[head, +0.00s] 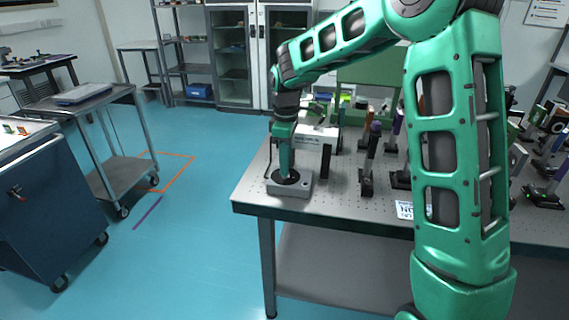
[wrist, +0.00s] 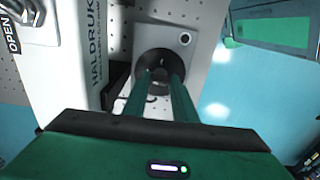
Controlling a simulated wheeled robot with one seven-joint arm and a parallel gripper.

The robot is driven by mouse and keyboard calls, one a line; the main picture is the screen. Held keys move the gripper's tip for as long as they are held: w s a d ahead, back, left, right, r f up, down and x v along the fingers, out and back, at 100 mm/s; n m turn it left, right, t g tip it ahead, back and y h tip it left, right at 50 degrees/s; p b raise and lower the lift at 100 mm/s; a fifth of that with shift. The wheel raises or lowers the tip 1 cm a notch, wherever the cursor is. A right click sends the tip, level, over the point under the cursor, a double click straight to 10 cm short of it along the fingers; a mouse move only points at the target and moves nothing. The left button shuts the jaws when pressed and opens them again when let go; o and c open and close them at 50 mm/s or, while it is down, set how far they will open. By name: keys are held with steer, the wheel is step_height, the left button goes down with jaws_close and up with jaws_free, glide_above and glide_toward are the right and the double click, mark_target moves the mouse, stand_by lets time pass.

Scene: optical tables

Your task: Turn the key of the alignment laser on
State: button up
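A small grey box (head: 304,190) with a round black fitting (wrist: 153,64) on its top sits at the left front corner of the perforated table. In the head view my gripper (head: 287,176) points straight down onto this fitting. In the wrist view the two green fingers of my gripper (wrist: 160,78) reach to the fitting, with a gap between them. A small greyish piece (wrist: 158,88) shows between the fingers, perhaps the key. I cannot tell whether the fingers touch it. The tips hide most of the fitting, and the key's turn position cannot be read.
A white housing lettered HALDRUK (wrist: 75,50) stands close beside the grey box. Several posts and optical mounts (head: 368,160) stand to the right on the table (head: 330,206). A trolley (head: 90,104) stands at the left, with open blue floor (head: 200,220) between.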

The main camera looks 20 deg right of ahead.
steer(key=shift+w+m, duration=0.1)
steer(key=shift+m, duration=0.2)
steer(key=m, duration=0.3)
steer(key=shift+r+m, duration=0.1)
steer(key=shift+m, duration=0.2)
steer(key=m, duration=0.4)
steer(key=shift+m, duration=0.3)
steer(key=m, duration=0.4)
steer(key=shift+m, duration=0.3)
steer(key=shift+w+m, duration=0.1)
steer(key=shift+m, duration=2.1)
steer(key=o, duration=1.1)
steer(key=shift+c, duration=0.2)
